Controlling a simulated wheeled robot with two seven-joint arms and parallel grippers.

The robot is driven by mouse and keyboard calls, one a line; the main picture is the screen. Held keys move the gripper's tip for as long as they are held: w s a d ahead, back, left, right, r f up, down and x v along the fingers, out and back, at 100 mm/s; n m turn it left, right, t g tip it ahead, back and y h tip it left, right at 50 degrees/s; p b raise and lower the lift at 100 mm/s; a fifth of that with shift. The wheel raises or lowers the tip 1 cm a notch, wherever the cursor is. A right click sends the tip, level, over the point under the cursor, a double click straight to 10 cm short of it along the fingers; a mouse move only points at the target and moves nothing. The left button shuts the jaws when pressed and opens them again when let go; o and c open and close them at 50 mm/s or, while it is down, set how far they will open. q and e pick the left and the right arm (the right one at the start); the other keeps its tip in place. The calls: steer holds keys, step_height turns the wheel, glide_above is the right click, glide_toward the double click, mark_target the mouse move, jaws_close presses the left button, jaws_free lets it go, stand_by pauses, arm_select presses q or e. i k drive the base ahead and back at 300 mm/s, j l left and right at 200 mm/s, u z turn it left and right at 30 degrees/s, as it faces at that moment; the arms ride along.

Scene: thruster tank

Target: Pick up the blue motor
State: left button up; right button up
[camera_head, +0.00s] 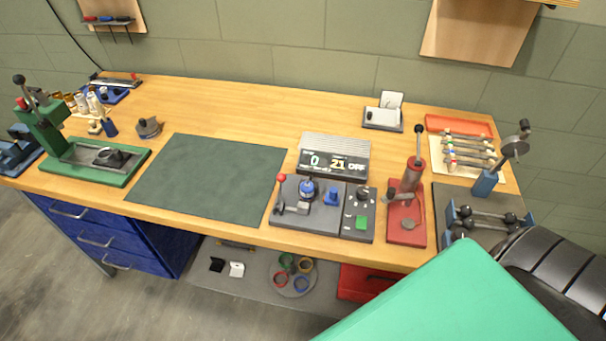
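No part is clearly recognisable as the blue motor at this size. A small round blue part (307,188) sits on the left side of a grey control unit (292,219) at the front of the bench. A second, smaller blue part (332,196) stands just to its right on the same unit. I cannot tell which of them, if either, is the motor. Neither my left nor my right gripper is in view.
The wooden bench (240,100) has a bare dark green mat (210,178) left of the unit. A green press (85,165) stands far left, a red press (406,215) right of the unit. A large teal surface (460,295), unidentified, covers the lower right.

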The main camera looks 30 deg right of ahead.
mark_target(307, 188)
steer(key=z, duration=0.85)
